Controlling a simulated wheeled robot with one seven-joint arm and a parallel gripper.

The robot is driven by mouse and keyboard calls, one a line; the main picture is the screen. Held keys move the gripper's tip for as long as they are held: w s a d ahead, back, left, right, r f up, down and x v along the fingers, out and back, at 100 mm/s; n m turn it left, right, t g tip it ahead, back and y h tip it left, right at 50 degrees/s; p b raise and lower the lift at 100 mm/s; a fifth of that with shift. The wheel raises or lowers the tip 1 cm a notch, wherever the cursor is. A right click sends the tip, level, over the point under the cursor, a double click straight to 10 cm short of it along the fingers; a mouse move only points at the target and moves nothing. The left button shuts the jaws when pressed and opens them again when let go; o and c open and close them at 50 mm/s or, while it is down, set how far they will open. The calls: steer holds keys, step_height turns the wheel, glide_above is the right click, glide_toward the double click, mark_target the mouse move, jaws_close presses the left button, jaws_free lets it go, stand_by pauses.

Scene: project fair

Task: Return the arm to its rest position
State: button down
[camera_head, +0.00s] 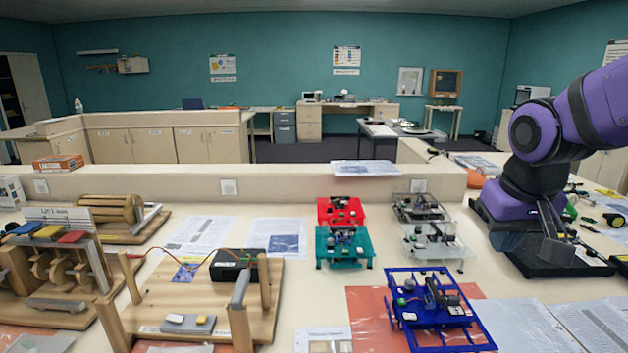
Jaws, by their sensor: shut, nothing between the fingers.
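My purple and black arm enters from the right edge and bends down at a round black joint. My gripper (560,252) points down at the right of the table, over a black item that I cannot make out clearly. Its fingers look closed and hold nothing. The fingertips are small and dark against that black item, so I cannot tell whether they touch it.
A blue frame model (437,309) stands on an orange sheet, left of my gripper. A teal model (343,246), a red model (341,211) and two grey ones stand behind it. A wooden contraption (205,300) fills the left. A low ledge (280,186) runs behind.

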steer(key=s+d+r+t, duration=0.2)
steer(key=s+r, duration=0.3)
steer(key=s, duration=0.7)
steer(key=shift+y, duration=0.3)
